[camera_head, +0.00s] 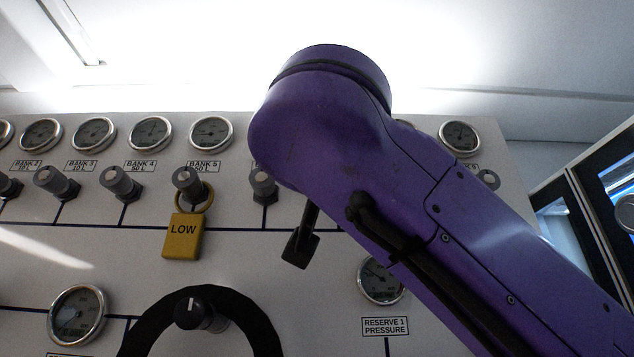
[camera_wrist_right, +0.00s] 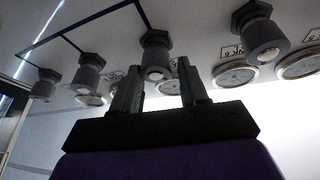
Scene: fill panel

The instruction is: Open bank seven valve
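The bank seven valve is hidden behind my purple right arm in the head view; the row runs on past the bank 5 valve (camera_head: 190,184) and the bank 6 valve (camera_head: 263,186). In the right wrist view my right gripper (camera_wrist_right: 158,88) is open, one finger on each side of a grey valve knob (camera_wrist_right: 156,62). By its place in the row this looks like bank seven; its label is unreadable. I cannot tell whether the fingers touch it. In the head view the right fingers are not clearly visible. My left gripper is not in view.
Gauges line the panel (camera_head: 110,260) above the valves. Neighbouring knobs (camera_wrist_right: 262,35) and (camera_wrist_right: 88,72) flank the gripper. A black ring with a knob (camera_head: 190,313) is below.

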